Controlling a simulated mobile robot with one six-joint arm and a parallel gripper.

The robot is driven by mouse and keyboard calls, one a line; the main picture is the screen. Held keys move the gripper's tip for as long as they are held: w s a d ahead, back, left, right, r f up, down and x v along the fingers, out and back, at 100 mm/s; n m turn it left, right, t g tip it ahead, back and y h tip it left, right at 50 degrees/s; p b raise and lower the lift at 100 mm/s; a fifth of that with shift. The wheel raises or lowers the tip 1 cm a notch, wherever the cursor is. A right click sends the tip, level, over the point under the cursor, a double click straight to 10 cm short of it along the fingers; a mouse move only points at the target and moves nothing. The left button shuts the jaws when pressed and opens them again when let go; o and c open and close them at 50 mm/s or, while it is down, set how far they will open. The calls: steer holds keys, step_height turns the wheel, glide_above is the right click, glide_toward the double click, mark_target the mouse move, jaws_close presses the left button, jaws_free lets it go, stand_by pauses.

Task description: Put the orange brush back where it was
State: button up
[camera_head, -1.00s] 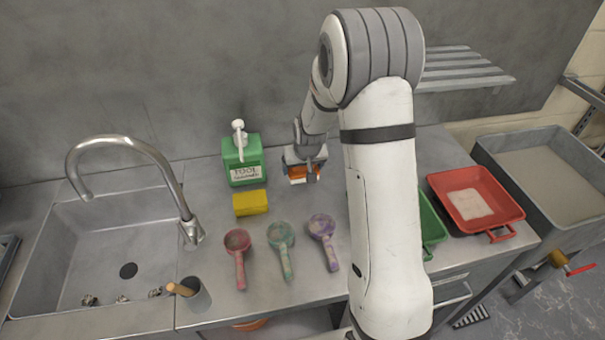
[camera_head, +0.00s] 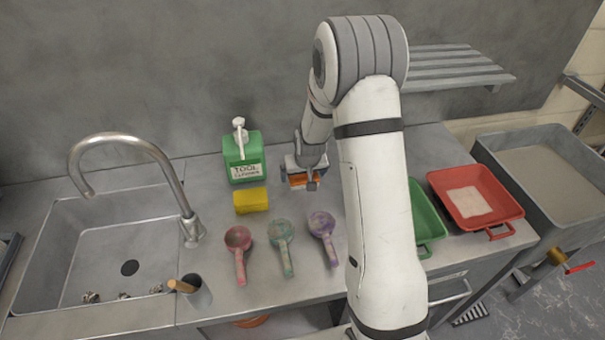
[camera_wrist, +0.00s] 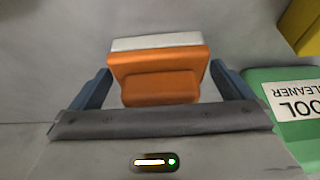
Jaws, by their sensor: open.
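The orange brush (camera_wrist: 160,75) has an orange back and handle block and a pale strip along its far edge. In the wrist view it lies between the two blue-grey fingers of my gripper (camera_wrist: 170,88), with a gap visible on each side. In the head view my gripper (camera_head: 308,180) is low at the back of the steel counter, right of the green tool cleaner bottle (camera_head: 243,158). The brush (camera_head: 298,180) shows there only in part, at the gripper. My gripper is open around the brush. Whether the brush rests on the counter is hard to tell.
A yellow sponge (camera_head: 251,200) lies in front of the bottle. Pink (camera_head: 238,240), teal (camera_head: 281,233) and purple (camera_head: 323,226) scoops lie in front. A sink (camera_head: 110,240) with a tap is left. Green (camera_head: 428,222) and red (camera_head: 470,177) trays are right.

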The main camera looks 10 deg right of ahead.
steer(key=shift+s+r, duration=0.1)
steer(key=shift+r, duration=0.35)
steer(key=b+v, duration=0.1)
steer(key=v, duration=1)
steer(key=s+r, duration=0.5)
steer(key=s, duration=0.8)
steer(key=s+r+g, duration=0.1)
steer(key=s+r, duration=0.5)
steer(key=s, duration=0.8)
steer(key=shift+a+r, duration=0.15)
steer(key=shift+r, duration=0.1)
steer(key=shift+w, duration=0.1)
steer(key=shift+c, duration=0.2)
